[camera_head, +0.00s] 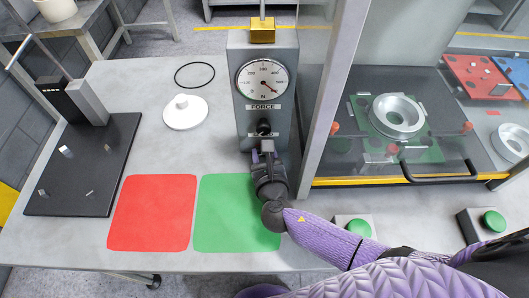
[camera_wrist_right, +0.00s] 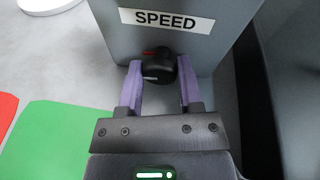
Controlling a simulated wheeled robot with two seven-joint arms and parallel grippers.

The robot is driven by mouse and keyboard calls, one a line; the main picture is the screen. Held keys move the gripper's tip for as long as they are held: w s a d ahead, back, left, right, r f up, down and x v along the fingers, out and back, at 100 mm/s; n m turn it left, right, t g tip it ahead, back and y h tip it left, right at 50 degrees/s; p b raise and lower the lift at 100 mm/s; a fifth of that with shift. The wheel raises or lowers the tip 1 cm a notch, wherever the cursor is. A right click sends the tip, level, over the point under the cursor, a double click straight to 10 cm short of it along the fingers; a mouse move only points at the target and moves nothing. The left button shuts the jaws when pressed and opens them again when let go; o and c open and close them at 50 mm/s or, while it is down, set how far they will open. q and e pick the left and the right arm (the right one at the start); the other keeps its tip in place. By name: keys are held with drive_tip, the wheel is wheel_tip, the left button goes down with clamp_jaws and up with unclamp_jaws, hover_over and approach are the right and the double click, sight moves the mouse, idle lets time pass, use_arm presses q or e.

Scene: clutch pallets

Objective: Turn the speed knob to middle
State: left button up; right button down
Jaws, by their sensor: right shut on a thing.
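The black speed knob (camera_wrist_right: 159,66) is on the front of a grey box, under the SPEED label (camera_wrist_right: 167,20). A white line on the knob points left in the right wrist view, and a small red mark (camera_wrist_right: 149,53) shows at its upper left. My right gripper (camera_wrist_right: 160,76) has its two purple fingers on either side of the knob and is shut on it. In the head view my right gripper (camera_head: 264,152) is low on the front of the grey force tester (camera_head: 262,60) and hides the speed knob. My left gripper is not in view.
A second black knob (camera_head: 263,127) sits just above, under the FORCE label and dial (camera_head: 263,79). A metal post (camera_head: 331,100) and a glazed press cell stand close on the right. Red (camera_head: 153,212) and green (camera_head: 225,205) mats lie to the left. A white disc (camera_head: 185,112) is behind them.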

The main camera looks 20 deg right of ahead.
drive_tip(key=shift+c, duration=1.4)
unclamp_jaws()
drive_tip(key=p+v, duration=0.2)
drive_tip(key=v, duration=0.7)
drive_tip(key=shift+p, duration=0.3)
drive_tip(key=shift+s+a+r, duration=0.1)
drive_tip(key=shift+s, duration=0.4)
